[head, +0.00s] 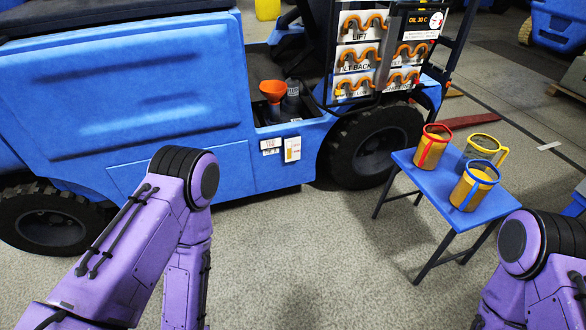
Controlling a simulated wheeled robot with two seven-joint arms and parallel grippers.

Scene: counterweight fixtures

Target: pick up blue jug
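The blue jug (470,193) has a brownish-yellow body with a blue rim and blue handle. It stands upright at the front right of a small blue table (434,188), on the right of the head view. My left arm comes in from the left and bends down at its elbow; its gripper is below the picture and out of view. My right arm shows at the lower right, close to the table's right side in the picture; its gripper is also out of view. Nothing is seen touching the jug.
A red-trimmed jug (430,148) and a yellow-handled grey jug (479,150) share the tabletop, close behind the blue one. A large blue truck (120,90) with an orange funnel (273,90) stands behind. The floor (310,240) between my arms is clear.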

